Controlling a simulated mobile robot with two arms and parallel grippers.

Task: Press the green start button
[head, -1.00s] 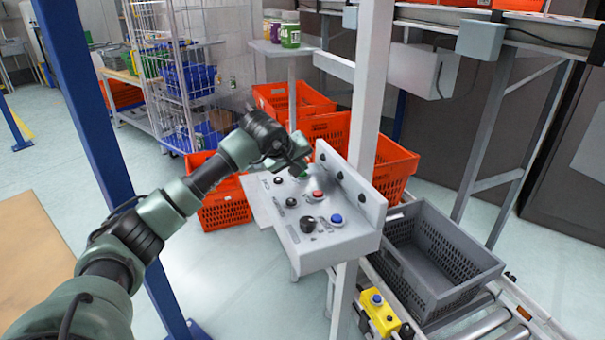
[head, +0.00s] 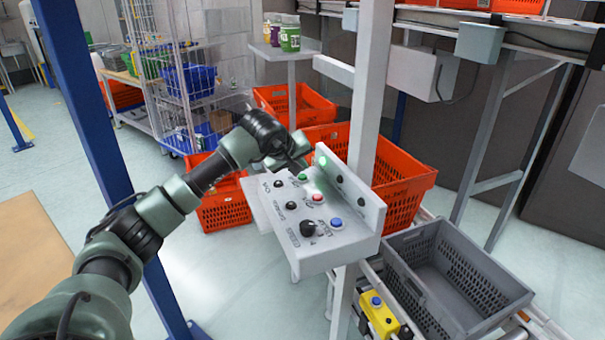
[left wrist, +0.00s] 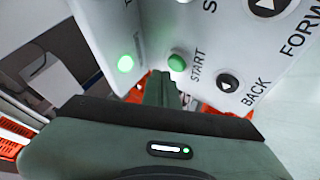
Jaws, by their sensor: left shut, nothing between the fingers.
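The green start button (head: 303,177) is on the sloped top of the grey control panel (head: 320,258). In the left wrist view the start button (left wrist: 177,62) shows beside the word START. A round green lamp (left wrist: 125,64) on the panel's upright back plate glows. My left gripper (head: 301,160) is shut and empty, just above and behind the start button, with a small gap to it in the head view. Its dark green fingers (left wrist: 162,88) point toward the button in the left wrist view. My right gripper is not in view.
Red (head: 318,198), blue (head: 336,223) and black buttons share the panel. A white post (head: 370,90) stands behind it. A grey tote (head: 460,285) sits on rollers at the right. Orange totes (head: 405,190) stand behind the panel. A blue post (head: 95,130) is at the left.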

